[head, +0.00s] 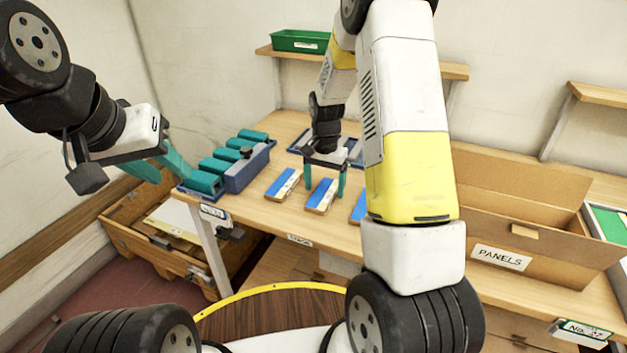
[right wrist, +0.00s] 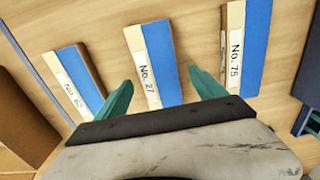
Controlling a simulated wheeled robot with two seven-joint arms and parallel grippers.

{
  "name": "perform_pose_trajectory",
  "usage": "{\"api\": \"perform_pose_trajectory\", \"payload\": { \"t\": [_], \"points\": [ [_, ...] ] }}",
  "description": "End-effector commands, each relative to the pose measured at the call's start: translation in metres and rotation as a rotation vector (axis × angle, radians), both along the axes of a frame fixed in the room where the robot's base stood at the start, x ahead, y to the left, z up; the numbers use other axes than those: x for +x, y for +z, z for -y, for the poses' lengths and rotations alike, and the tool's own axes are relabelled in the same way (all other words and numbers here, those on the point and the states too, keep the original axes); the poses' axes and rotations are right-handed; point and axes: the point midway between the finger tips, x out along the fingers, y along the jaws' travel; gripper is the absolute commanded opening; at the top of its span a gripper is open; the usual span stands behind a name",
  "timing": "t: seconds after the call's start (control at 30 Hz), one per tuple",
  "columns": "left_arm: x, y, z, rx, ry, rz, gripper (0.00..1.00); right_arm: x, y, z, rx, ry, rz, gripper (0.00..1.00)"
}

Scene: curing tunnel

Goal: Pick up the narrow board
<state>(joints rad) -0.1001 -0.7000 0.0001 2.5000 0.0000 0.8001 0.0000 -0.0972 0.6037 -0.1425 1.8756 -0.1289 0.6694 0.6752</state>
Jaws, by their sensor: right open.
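Three blue boards with pale label strips lie side by side on the table. The middle board, marked No. 27 (right wrist: 152,65), is between the fingertips of my right gripper (right wrist: 160,77), which is open and above the boards. A board marked No. 75 (right wrist: 242,50) is on the right in the right wrist view. Another board (right wrist: 78,80) is on the left there and looks slightly narrower; its label is hard to read. In the head view, the left board (head: 283,184) and middle board (head: 321,195) show, and my arm partly hides the right one (head: 357,209). My left gripper (head: 176,177) is open and empty at the left.
A blue tray (head: 247,173) with teal parts stands left of the boards. A cardboard PANELS box (head: 500,258) stands at the right. A wooden crate (head: 172,262) is on the floor at the left. A green bin (head: 298,41) sits on the shelf.

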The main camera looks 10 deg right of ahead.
Motion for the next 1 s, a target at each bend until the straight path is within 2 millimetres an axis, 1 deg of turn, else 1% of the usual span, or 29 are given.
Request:
{"api": "perform_pose_trajectory", "payload": {
  "t": [0.03,0.1,0.33,0.47,0.5,0.57,0.6,0.67,0.7,1.0],
  "points": [
    [0.0000,0.0000,0.0000,0.000,0.000,0.000,0.36,-0.0003,-0.0053,0.0001,0.001,0.000,-0.001,0.80],
    [0.0000,0.0000,0.0000,0.000,0.000,0.000,0.36,0.0001,-0.0092,0.0001,0.001,0.000,0.001,0.80],
    [0.0000,0.0000,0.0000,0.000,0.000,0.000,0.36,0.0002,-0.0101,-0.0002,0.000,0.000,0.001,0.80],
    [0.0000,0.0000,0.0000,0.000,0.000,0.000,0.36,0.0002,-0.0100,-0.0002,0.000,0.000,0.001,0.54],
    [0.0000,0.0000,0.0000,0.000,0.000,0.000,0.36,0.0002,-0.0099,-0.0002,0.000,0.000,0.001,0.47],
    [0.0000,0.0000,0.0000,0.000,0.000,0.000,0.36,0.0002,-0.0099,-0.0002,0.000,0.000,0.001,0.35],
    [0.0000,0.0000,0.0000,0.000,0.000,0.000,0.36,0.0002,-0.0099,-0.0002,0.000,0.000,0.001,0.27],
    [0.0000,0.0000,0.0000,0.000,0.000,0.000,0.36,0.0002,-0.0098,-0.0002,0.000,0.000,0.001,0.15],
    [0.0000,0.0000,0.0000,0.000,0.000,0.000,0.36,0.0003,-0.0097,-0.0001,0.001,0.000,0.002,0.13],
    [0.0000,0.0000,0.0000,0.000,0.000,0.000,0.36,0.0007,-0.0065,-0.0002,0.000,0.000,0.004,0.13]
  ]
}}
